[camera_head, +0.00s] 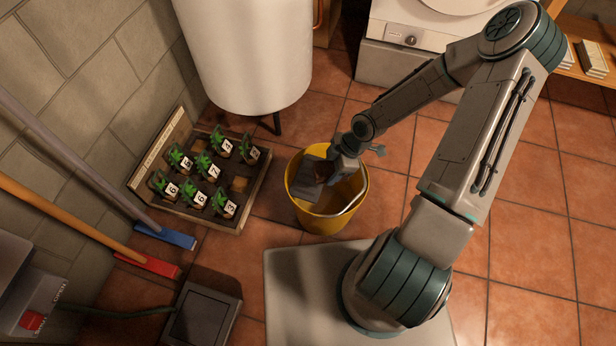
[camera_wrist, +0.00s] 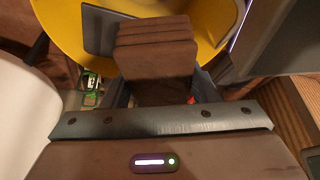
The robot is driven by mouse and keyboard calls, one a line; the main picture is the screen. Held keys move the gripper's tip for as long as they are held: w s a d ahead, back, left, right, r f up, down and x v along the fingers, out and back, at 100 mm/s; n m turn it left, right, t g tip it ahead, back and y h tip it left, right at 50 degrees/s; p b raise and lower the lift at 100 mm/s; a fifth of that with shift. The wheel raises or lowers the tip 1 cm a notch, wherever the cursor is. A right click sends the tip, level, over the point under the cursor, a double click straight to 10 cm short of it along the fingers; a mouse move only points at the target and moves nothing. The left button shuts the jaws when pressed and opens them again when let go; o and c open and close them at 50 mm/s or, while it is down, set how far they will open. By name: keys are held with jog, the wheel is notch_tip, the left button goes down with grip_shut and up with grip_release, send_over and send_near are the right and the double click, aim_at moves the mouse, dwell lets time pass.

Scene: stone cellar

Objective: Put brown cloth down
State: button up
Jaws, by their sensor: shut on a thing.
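The brown cloth (camera_wrist: 156,48) is a folded, layered stack in the wrist view. My gripper (camera_wrist: 160,88) is shut on it, with a finger at each side. In the head view my gripper (camera_head: 336,168) is at the mouth of a yellow bucket (camera_head: 325,222), and the brown cloth (camera_head: 320,168) shows only in part. The yellow bucket also shows behind the cloth in the wrist view (camera_wrist: 62,20). A dark grey flat piece (camera_wrist: 98,32) shows beside the cloth; I cannot tell what it is. The cloth's far end is hidden.
A wooden tray (camera_head: 190,212) of numbered plant pots lies left of the bucket. A white tank (camera_head: 250,60) stands behind. Broom handles (camera_head: 75,215) lean at the left, and a dark square box (camera_head: 203,315) lies near them. Tiled floor is free at the right.

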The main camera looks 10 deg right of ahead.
jog(key=b, duration=0.3)
send_over(304, 179)
jog(key=d, duration=0.1)
notch_tip(304, 179, down, 5)
jog(key=shift+w+d+r, duration=0.1)
jog(key=shift+w, duration=0.05)
jog(key=shift+f+b, duration=1.15)
jog(key=shift+f, duration=0.8)
jog(key=shift+f, duration=0.1)
jog(key=o, duration=1)
